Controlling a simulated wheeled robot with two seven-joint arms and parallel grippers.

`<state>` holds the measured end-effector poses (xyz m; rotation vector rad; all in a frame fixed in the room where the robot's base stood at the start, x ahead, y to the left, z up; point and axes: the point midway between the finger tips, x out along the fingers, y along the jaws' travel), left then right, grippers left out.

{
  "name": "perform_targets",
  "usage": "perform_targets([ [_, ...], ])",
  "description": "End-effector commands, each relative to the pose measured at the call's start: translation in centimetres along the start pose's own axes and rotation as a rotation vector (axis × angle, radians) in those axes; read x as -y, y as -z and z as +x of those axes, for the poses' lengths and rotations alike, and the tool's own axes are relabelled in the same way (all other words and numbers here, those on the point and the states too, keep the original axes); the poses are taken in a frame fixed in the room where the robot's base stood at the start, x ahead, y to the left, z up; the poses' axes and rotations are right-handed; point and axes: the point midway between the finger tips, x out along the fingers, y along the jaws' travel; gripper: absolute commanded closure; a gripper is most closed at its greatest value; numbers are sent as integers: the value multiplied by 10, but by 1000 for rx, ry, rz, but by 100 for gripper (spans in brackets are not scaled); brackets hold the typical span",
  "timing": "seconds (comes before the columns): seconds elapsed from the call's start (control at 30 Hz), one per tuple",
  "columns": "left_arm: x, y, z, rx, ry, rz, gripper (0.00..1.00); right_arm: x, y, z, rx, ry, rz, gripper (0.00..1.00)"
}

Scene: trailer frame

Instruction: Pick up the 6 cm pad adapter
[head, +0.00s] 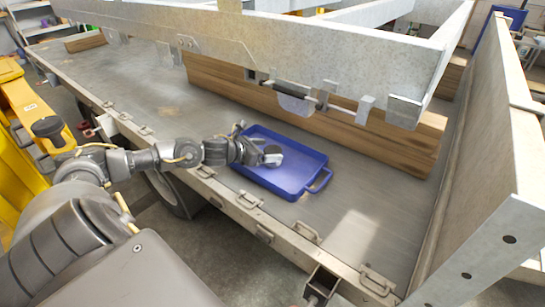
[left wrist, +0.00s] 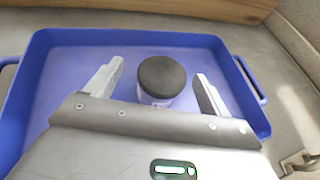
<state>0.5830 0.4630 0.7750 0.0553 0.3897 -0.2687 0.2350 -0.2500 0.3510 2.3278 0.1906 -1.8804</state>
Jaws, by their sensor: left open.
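The pad adapter (left wrist: 162,78) is a short cylinder with a dark round top and a paler side. It stands upright in a blue tray (left wrist: 38,90). My left gripper (left wrist: 159,72) is open, with one finger on each side of the adapter and visible gaps between. In the head view the left gripper (head: 256,152) is over the left part of the blue tray (head: 308,171), and the adapter (head: 272,149) shows beside its fingers, partly hidden. The adapter's lower part is hard to see. My right gripper is not in view.
The tray lies on the grey trailer bed (head: 160,88). A wooden beam (head: 340,128) and a metal frame (head: 290,45) run behind it. A tall side panel (head: 490,170) stands at the right. Bare bed lies left and right of the tray.

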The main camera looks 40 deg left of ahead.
Motion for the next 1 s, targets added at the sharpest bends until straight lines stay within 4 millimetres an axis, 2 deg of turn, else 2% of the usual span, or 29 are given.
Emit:
perform_targets([
  [0.13, 4, 3, 23, 3, 2, -6, 19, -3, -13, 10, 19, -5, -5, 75],
  [0.3, 4, 4, 42, 2, 2, -3, 19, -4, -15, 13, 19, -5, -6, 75],
  [0.57, 4, 5, 45, 0, 1, -1, 19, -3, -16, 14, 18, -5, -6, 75],
  [0.67, 4, 5, 45, 0, 1, -1, 29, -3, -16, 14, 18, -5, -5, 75],
  [1.0, 4, 5, 44, 0, 1, -1, 74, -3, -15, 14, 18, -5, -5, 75],
])
